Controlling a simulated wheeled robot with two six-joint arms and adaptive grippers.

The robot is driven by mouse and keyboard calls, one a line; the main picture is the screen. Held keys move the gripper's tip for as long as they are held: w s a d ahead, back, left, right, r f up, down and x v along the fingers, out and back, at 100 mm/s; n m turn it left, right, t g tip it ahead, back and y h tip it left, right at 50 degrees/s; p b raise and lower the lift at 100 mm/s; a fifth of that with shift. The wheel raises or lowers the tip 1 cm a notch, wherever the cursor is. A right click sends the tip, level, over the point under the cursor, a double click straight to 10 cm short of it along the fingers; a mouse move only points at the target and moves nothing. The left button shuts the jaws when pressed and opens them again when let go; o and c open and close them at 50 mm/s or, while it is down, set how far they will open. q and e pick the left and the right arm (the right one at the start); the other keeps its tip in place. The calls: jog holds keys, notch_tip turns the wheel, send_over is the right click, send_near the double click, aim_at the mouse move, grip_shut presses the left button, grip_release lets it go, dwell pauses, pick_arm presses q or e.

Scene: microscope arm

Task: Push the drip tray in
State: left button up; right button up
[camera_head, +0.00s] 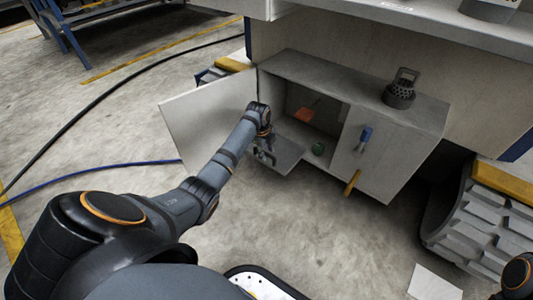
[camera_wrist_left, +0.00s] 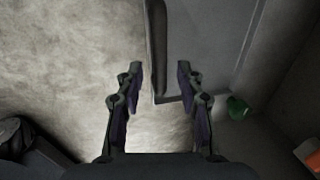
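The drip tray (camera_head: 284,158) is a flat grey tray that sticks out of the open left side of a low cabinet. In the left wrist view the tray (camera_wrist_left: 212,45) fills the upper middle, with a dark raised edge on its left side. My left gripper (camera_head: 265,156) is at the tray's outer end, beside the open door. In the left wrist view its two fingers (camera_wrist_left: 158,76) are spread with nothing held between them. The dark edge lies beyond the fingertips; I cannot tell whether they touch it. My right gripper is not in view.
The white cabinet door (camera_head: 208,118) stands open to the left. A green item (camera_head: 318,149) and an orange item (camera_head: 304,115) are inside the cabinet.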

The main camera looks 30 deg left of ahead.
pick_arm(q)
grip_shut()
dwell(0.5)
